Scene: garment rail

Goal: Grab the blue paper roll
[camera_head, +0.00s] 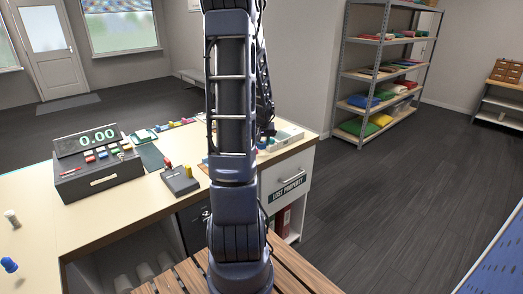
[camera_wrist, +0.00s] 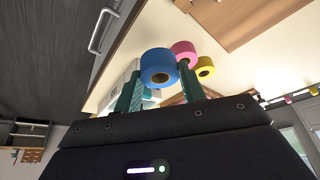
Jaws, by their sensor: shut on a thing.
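The blue paper roll (camera_wrist: 158,66) shows in the wrist view, its round end with the core hole facing the camera. My gripper (camera_wrist: 160,76) has its two green fingers on either side of the blue roll and is shut on it. A pink roll (camera_wrist: 183,50) and a yellow roll (camera_wrist: 205,68) are just right of it in the wrist view, close together. In the head view my own arm hides the gripper and most of that part of the counter.
A cream counter (camera_head: 120,222) carries a cash register (camera_head: 97,165) and a small dark card terminal (camera_head: 180,179). A drawer labelled Lost Property (camera_head: 287,190) is under its right end. A metal shelf (camera_head: 378,75) stands behind, and the dark floor (camera_head: 400,180) at right is clear.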

